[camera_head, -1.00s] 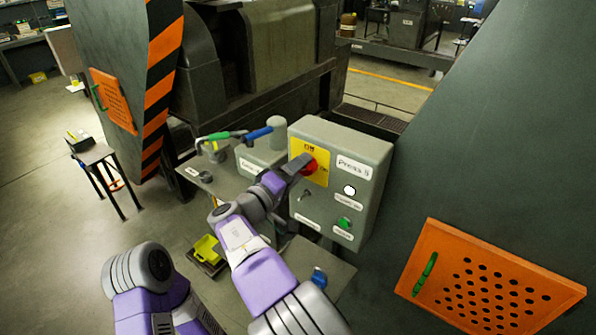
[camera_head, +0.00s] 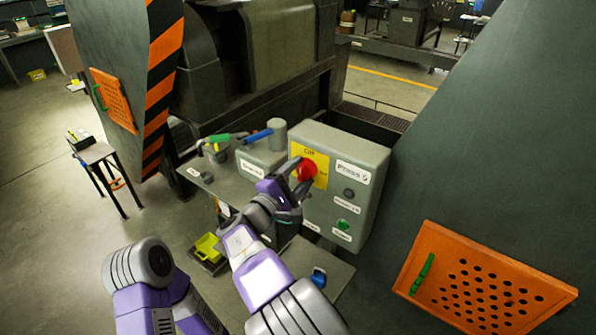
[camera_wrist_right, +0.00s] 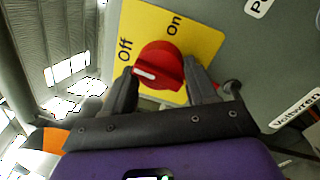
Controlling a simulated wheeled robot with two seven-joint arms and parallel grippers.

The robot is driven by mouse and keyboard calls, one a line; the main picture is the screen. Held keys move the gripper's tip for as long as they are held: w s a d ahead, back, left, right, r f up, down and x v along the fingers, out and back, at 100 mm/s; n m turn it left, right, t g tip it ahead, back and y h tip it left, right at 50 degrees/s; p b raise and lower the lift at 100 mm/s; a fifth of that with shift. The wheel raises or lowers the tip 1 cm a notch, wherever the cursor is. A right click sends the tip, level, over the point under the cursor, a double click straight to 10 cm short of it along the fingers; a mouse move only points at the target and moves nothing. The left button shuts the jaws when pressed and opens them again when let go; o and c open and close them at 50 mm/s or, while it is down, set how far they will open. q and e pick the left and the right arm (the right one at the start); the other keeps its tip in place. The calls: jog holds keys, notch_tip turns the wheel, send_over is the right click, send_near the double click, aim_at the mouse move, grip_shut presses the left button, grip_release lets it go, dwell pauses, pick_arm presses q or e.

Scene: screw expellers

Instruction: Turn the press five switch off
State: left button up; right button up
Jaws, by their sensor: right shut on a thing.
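The Press 5 box (camera_head: 363,202) is a grey-green cabinet with a yellow plate (camera_head: 320,160) marked Off and On. The red rotary switch (camera_head: 306,170) sits on that plate; it also shows in the right wrist view (camera_wrist_right: 160,66), with a white mark near its lower left, towards the Off side. My right gripper (camera_head: 300,187) is at the switch, with its fingers on either side of the knob in the wrist view (camera_wrist_right: 163,85), shut on it. The box's upper lamp (camera_head: 349,193) is dark. My left gripper is out of view.
A green button (camera_head: 343,225) sits low on the box. A neighbouring control box (camera_head: 262,163) and a blue-handled lever (camera_head: 257,136) stand to its left. An orange perforated panel (camera_head: 487,290) is at right. A small table (camera_head: 93,153) stands at far left.

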jog(key=shift+d+f+n, duration=0.1)
jog(key=shift+f+n, duration=0.15)
jog(key=shift+n, duration=0.45)
jog(key=o, duration=1)
jog(key=shift+r, duration=0.1)
jog(key=shift+s+a, duration=0.35)
jog(key=shift+s, duration=0.05)
jog(key=v, duration=0.6)
jog(key=shift+s+b, duration=0.3)
